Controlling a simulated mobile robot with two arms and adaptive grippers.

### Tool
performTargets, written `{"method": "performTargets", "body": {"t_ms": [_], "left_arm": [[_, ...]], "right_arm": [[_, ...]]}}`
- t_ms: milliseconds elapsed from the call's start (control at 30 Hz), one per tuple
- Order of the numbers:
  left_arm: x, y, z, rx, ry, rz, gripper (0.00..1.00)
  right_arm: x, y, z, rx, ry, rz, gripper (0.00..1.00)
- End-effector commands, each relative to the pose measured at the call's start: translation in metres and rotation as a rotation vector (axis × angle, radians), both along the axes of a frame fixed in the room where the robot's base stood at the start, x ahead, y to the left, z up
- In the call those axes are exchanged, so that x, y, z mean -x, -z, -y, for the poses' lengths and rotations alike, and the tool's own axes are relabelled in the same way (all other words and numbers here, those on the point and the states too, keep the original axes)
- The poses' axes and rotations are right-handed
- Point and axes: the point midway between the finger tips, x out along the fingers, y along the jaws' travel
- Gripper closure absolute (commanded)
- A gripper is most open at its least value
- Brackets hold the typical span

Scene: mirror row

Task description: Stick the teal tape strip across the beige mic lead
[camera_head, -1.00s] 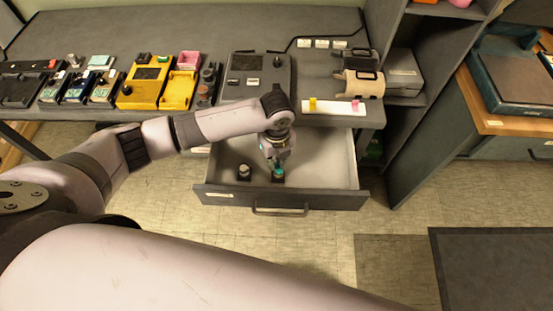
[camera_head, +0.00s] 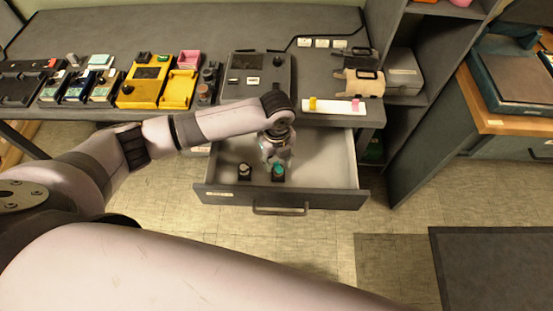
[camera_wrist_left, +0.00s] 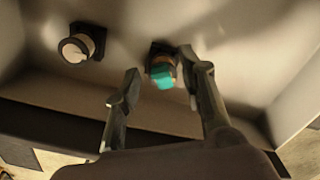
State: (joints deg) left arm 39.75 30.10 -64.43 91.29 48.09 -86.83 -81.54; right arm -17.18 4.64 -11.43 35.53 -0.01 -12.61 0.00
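A teal piece (camera_head: 278,170), probably the tape strip, sits on a small black-based holder in the open drawer (camera_head: 325,180). It also shows in the left wrist view (camera_wrist_left: 162,75), beyond my left fingertips and closer to the right finger. My left gripper (camera_head: 274,162) is over the drawer, just behind and above the teal piece. In the left wrist view its two fingers (camera_wrist_left: 160,68) are spread with nothing held between them. I cannot make out a beige mic lead for certain. My right gripper is not in view.
A second black holder with a pale top (camera_head: 244,171) stands left of the teal one. The desk above carries yellow devices (camera_head: 142,88), a grey device (camera_head: 258,75), a beige item (camera_head: 362,83) and a white strip with yellow and pink tabs (camera_head: 335,106). The drawer's right side is clear.

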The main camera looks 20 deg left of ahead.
Motion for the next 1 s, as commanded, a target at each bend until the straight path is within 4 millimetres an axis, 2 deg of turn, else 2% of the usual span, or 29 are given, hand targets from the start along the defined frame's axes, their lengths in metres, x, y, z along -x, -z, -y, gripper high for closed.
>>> {"method": "performTargets", "body": {"t_ms": [167,267,700,833,1000], "left_arm": [[-0.001,-0.003,0.000,0.000,0.000,0.001,0.63],[-0.001,-0.012,0.000,0.000,0.000,0.003,0.63],[-0.001,-0.099,0.000,0.001,0.000,0.004,0.63],[-0.001,-0.114,0.000,0.000,0.000,0.001,0.63],[0.000,-0.120,0.000,0.000,0.000,0.000,0.63]], "right_arm": [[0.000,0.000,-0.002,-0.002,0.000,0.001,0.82],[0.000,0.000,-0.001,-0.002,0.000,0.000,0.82],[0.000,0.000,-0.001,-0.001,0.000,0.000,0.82],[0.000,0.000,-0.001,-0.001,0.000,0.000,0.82],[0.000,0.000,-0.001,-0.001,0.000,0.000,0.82]]}}
